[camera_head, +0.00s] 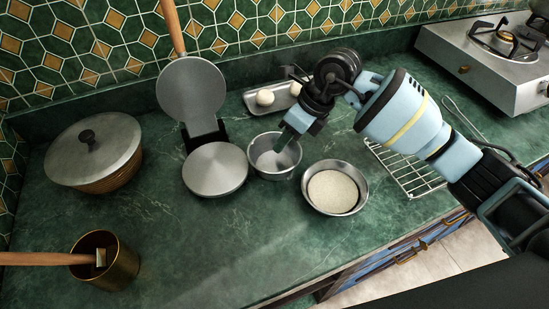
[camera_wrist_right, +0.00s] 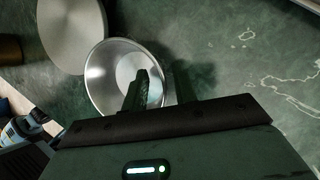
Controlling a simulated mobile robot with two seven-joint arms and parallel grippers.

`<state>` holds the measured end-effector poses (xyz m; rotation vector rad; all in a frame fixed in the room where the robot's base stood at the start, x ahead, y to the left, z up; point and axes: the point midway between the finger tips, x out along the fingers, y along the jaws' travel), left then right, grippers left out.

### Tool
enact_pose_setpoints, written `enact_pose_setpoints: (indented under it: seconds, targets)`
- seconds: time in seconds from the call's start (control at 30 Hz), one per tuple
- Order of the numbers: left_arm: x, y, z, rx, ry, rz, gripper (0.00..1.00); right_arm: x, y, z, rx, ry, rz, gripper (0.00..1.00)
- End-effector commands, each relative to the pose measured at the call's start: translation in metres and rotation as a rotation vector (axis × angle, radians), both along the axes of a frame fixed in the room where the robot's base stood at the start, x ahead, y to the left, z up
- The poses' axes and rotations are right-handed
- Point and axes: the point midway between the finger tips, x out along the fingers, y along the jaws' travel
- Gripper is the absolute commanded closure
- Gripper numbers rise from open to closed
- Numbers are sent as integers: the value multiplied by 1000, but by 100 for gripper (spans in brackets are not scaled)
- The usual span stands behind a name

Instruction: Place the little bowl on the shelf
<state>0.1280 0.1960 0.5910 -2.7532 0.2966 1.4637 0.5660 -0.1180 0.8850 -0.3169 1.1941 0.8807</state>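The little bowl (camera_head: 265,162) is a plain metal bowl, upright on the green counter, and looks empty. My right gripper (camera_head: 283,143) is over its far right side, fingers pointing down. In the right wrist view the bowl (camera_wrist_right: 103,78) lies ahead of the gripper (camera_wrist_right: 163,88). One finger is over the inside of the bowl and the other is just outside its rim, with a gap between them. Whether either finger touches the wall is unclear. My left gripper is not in view. No shelf is clearly seen.
A bowl of pale grains (camera_head: 335,190) stands close at right, and an open metal press (camera_head: 214,168) at left. A tray with pale round pieces (camera_head: 265,97) is behind. A wire rack (camera_head: 408,173), gas hotplate (camera_head: 490,55), lidded pot (camera_head: 95,155) and brass cup (camera_head: 118,270) stand around. The front middle counter is clear.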

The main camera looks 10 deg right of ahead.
Motion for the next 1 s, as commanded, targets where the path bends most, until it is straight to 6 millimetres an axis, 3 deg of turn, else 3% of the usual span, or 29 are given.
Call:
enact_pose_setpoints:
  seconds: [0.17, 0.4, 0.77, 1.0]
  targets:
    - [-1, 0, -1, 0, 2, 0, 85, 0, 0, 0, 0, -1, -1, 72]
    - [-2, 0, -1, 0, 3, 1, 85, 0, 0, 0, 0, -1, -1, 100]
    - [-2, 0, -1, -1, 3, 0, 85, 0, 0, 1, 0, -2, 0, 100]
    - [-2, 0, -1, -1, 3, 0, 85, 1, 0, 29, 1, -5, 0, 100]
